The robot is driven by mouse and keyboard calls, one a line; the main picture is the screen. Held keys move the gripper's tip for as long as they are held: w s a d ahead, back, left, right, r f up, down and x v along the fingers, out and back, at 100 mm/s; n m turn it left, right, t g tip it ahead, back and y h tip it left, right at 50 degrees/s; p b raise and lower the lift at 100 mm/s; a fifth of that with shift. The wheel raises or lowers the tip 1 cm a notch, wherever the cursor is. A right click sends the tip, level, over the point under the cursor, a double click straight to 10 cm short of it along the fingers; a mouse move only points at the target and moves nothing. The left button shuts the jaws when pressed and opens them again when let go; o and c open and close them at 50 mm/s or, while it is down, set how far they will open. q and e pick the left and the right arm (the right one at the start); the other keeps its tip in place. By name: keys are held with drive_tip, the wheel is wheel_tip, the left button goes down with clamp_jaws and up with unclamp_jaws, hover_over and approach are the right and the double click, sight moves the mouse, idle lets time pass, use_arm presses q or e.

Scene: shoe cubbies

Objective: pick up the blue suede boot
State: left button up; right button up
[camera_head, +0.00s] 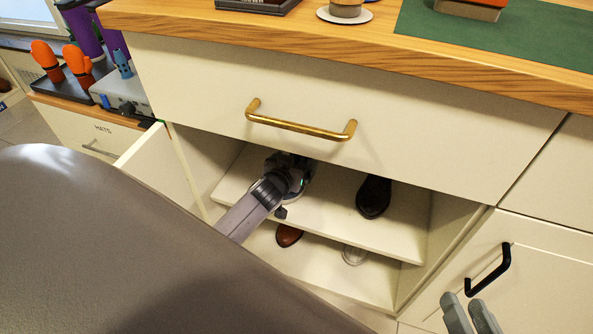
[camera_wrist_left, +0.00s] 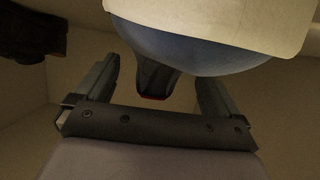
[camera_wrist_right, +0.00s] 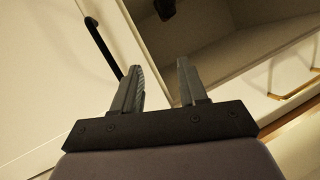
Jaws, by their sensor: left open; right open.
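The blue boot (camera_wrist_left: 190,52) shows in the left wrist view as a rounded blue surface with a dark part between the fingers, partly covered by a cream shape. My left gripper (camera_wrist_left: 160,76) is open, its fingers on either side of that dark part; contact cannot be told. In the head view my left gripper (camera_head: 290,172) reaches into the cubby on the upper shelf, and the boot is hidden there. My right gripper (camera_head: 471,312) is open and empty at the lower right, in front of the cabinet. It also shows in the right wrist view (camera_wrist_right: 158,68).
A dark shoe (camera_head: 374,195) stands on the upper shelf (camera_head: 330,215), right of my left gripper. A brown shoe (camera_head: 288,235) and a pale shoe (camera_head: 354,255) are below. A drawer with a brass handle (camera_head: 300,127) overhangs the cubby. A black handle (camera_head: 488,270) is near my right gripper.

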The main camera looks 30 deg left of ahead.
use_arm(q)
drive_tip(key=c, duration=1.2)
drive_tip(key=shift+c, duration=0.2)
drive_tip(key=shift+r, duration=0.2)
use_arm(e)
drive_tip(key=shift+r, duration=0.15)
